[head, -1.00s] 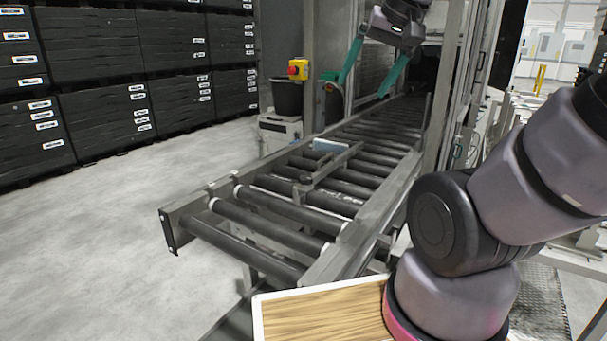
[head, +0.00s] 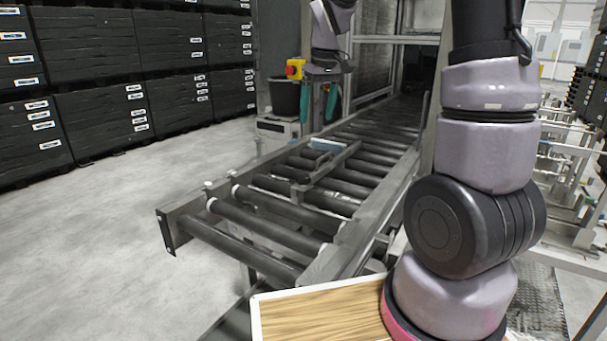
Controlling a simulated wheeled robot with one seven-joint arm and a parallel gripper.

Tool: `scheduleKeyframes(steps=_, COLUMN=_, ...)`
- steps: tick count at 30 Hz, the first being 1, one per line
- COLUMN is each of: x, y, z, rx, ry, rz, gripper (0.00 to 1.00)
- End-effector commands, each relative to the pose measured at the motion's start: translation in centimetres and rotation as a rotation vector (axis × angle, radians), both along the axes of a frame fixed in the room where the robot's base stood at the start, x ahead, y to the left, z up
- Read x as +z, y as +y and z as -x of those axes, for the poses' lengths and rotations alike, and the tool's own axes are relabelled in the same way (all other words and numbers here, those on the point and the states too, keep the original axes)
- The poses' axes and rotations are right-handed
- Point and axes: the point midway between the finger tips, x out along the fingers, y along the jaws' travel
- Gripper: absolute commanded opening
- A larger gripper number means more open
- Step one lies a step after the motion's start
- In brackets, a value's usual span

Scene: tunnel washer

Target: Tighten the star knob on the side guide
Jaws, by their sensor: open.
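The side guide (head: 338,161) is a grey metal bar lying lengthwise over the rollers of the conveyor, in the middle of the head view. A small dark part sits at its near end. It is too small to tell whether this is the star knob. My gripper (head: 318,119) hangs with its two teal fingers pointing down, apart and empty. In the picture it is above and slightly left of the side guide, touching nothing that I can see. How far it is from the guide in depth I cannot tell.
The roller conveyor (head: 268,231) runs back into a dark machine opening. A yellow box with a red button (head: 294,69) and a dark bin (head: 286,97) stand behind. Black stacked crates (head: 95,120) line the left; the floor before them is clear.

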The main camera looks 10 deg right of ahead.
Motion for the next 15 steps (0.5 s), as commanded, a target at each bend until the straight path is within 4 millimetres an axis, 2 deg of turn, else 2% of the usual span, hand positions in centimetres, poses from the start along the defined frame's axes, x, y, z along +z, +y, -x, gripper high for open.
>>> scheduleKeyframes(steps=1, x=-1.7, y=0.5, z=-1.2, rx=0.040, ry=0.028, rz=0.017, gripper=0.89)
scheduleKeyframes(steps=6, x=-6.2, y=1.6, z=-4.1, rx=0.165, ry=0.092, rz=0.064, gripper=0.89)
scheduleKeyframes(steps=9, x=-8.2, y=2.1, z=-5.1, rx=0.215, ry=0.119, rz=0.081, gripper=0.89)
scheduleKeyframes(steps=15, x=-10.0, y=2.4, z=-5.9, rx=0.259, ry=0.140, rz=0.095, gripper=0.89)
